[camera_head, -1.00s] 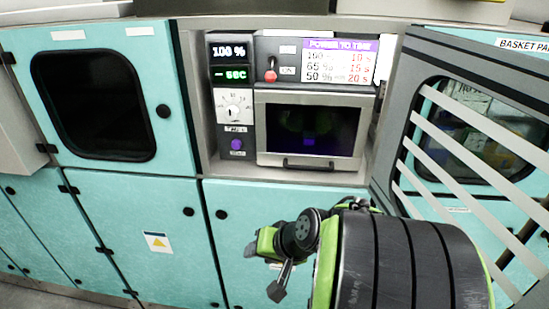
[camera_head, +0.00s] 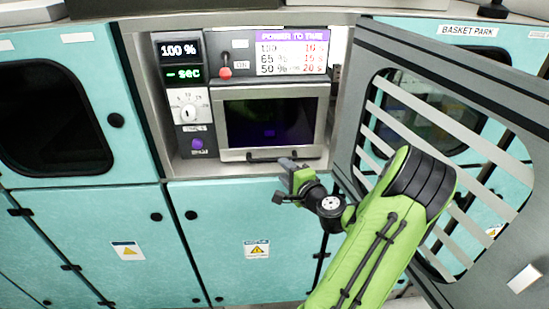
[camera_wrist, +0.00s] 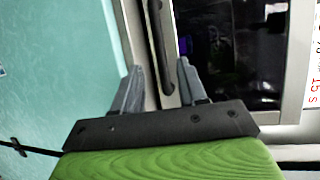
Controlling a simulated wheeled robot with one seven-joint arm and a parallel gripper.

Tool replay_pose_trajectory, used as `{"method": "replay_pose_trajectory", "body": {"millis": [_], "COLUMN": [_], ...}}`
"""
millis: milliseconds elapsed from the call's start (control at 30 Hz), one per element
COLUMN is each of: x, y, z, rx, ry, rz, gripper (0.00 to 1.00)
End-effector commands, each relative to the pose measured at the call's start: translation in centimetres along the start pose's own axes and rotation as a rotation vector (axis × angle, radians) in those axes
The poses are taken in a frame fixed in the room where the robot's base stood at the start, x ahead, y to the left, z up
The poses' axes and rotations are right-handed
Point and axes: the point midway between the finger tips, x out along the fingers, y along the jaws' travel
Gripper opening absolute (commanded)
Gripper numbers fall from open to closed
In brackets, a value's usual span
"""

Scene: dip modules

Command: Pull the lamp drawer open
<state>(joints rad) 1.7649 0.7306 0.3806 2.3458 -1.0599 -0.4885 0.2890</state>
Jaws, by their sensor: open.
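The lamp drawer (camera_head: 272,121) is a grey-framed box with a dark window, set in a recess in the teal cabinet wall. It looks closed. Its black bar handle (camera_head: 272,155) runs along its lower edge. My gripper (camera_head: 286,178) is just below and in front of the handle in the head view. In the wrist view my gripper (camera_wrist: 157,78) is open, with its two fingers pointing toward the handle (camera_wrist: 160,45), which lies between their lines, ahead of the tips. Nothing is between the fingers. I cannot tell the exact gap to the handle.
Left of the drawer is a control panel (camera_head: 187,100) with displays, a dial and a purple button. A red-knobbed lever (camera_head: 225,72) and a power-to-time chart (camera_head: 293,52) are above. A grey slatted basket door (camera_head: 450,150) stands close at the right of my arm.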

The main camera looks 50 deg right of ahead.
Motion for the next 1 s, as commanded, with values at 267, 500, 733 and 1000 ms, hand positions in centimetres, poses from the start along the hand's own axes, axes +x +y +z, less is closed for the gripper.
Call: {"method": "replay_pose_trajectory", "body": {"millis": [267, 500, 733, 1000], "x": [5.8, 6.8, 6.8, 6.8], "y": [-0.2, 0.0, 0.0, 0.0], "z": [0.1, 0.0, 0.0, 0.0], "rx": [-0.002, 0.000, -0.001, -0.001], "ry": [-0.001, 0.000, 0.000, 0.000], "rz": [0.000, 0.001, 0.001, 0.002], "gripper": [0.42, 0.42, 0.25, 0.00]}}
